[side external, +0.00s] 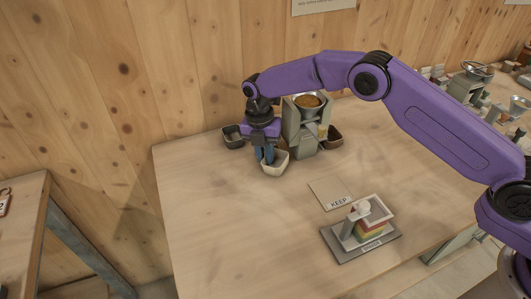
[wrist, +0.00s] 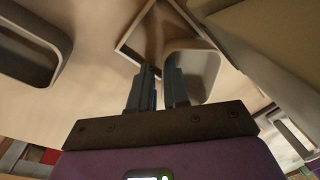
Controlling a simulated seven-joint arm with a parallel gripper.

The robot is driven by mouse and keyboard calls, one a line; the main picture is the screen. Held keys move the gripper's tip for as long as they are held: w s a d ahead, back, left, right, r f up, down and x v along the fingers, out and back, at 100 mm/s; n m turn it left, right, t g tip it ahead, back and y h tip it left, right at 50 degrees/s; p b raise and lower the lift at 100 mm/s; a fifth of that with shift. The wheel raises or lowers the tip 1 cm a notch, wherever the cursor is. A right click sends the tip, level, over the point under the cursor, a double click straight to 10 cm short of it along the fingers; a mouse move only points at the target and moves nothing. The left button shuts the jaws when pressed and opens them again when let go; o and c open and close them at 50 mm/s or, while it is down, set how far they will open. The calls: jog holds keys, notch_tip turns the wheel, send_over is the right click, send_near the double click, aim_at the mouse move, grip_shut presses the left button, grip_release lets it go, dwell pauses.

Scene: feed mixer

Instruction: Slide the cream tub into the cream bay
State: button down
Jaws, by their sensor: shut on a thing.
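The cream tub (side external: 276,163) is a small pale open container on the table, just in front of the mixer. My gripper (side external: 267,155) points down at its left side, shut on its wall. In the wrist view my gripper's fingers (wrist: 157,88) pinch the near left wall of the tub (wrist: 205,72), which looks empty inside. I cannot tell whether this outline is the cream bay. Whether the tub touches the table is unclear.
The grey mixer (side external: 304,132) holds brown feed in its top bowl. Dark tubs stand left (side external: 233,139) and right (side external: 335,138) of it. A KEEP card (side external: 325,191) and a model on a grey base (side external: 382,246) lie nearer. The left front table is clear.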

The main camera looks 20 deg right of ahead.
jog(key=c, duration=1)
grip_release()
jog(key=w, duration=0.1)
jog(key=w+t, duration=0.1)
jog(key=shift+w+d+r, duration=0.15)
jog(key=shift+w+r, duration=0.15)
jog(key=shift+s+f, duration=0.1)
jog(key=shift+s, duration=0.1)
jog(key=r, duration=1.1)
jog(key=a+r, duration=0.1)
jog(key=r, duration=0.5)
jog(key=shift+w+r, duration=0.25)
jog(key=shift+w, duration=0.05)
